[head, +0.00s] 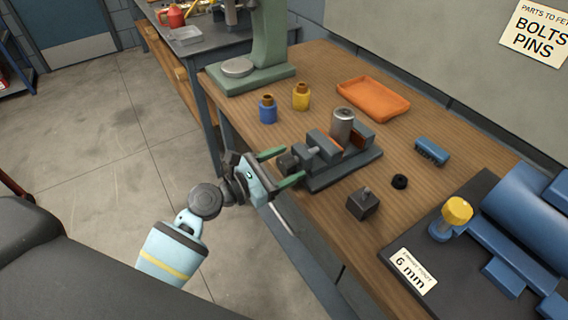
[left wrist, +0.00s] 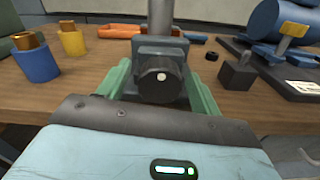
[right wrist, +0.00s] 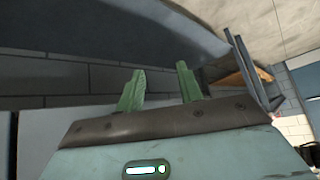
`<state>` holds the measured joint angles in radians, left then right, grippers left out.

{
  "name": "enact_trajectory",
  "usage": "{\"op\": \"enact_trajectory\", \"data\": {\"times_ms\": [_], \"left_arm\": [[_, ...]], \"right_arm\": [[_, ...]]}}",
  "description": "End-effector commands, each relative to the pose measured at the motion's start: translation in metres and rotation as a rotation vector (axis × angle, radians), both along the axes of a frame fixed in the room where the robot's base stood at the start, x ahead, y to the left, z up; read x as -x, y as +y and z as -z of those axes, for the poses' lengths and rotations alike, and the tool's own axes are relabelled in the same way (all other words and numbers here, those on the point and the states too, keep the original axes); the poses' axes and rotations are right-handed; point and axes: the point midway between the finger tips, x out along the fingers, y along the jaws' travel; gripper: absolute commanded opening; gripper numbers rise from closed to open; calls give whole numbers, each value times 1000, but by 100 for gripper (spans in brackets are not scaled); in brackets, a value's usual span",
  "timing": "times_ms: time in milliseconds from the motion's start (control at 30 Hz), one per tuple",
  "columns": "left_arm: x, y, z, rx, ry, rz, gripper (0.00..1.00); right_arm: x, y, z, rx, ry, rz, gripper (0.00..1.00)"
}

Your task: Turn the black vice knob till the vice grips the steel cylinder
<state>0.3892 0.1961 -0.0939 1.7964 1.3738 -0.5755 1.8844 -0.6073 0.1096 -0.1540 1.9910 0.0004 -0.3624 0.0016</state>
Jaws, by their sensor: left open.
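The grey vice (head: 340,168) stands on the wooden bench. The steel cylinder (head: 343,124) stands upright between its jaws; whether the jaws touch it cannot be told. The black knob (head: 288,163) is at the vice's near left end and faces the camera in the left wrist view (left wrist: 161,79). My left gripper (head: 280,168) is open, with its green fingers on either side of the knob; contact cannot be told. My right gripper (right wrist: 160,90) shows only in its own wrist view, its two green fingers apart with nothing between them.
A blue machine (head: 525,220) stands at right.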

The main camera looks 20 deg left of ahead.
Motion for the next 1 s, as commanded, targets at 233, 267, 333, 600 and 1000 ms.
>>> {"op": "enact_trajectory", "data": {"times_ms": [233,267,333,600,1000], "left_arm": [[0,0,0,0,0,0,37],[0,0,0,0,0,0,34],[0,0,0,0,0,0,24],[0,0,0,-15,-12,0,20],[1,0,2,-202,-156,1,20]], "right_arm": [[-5,0,-2,0,-10,0,36],[-6,0,-2,0,-11,0,36],[-7,0,-2,0,-13,-1,36],[-7,-1,-3,1,-14,-2,36],[2,-1,6,1,7,-2,36]]}}
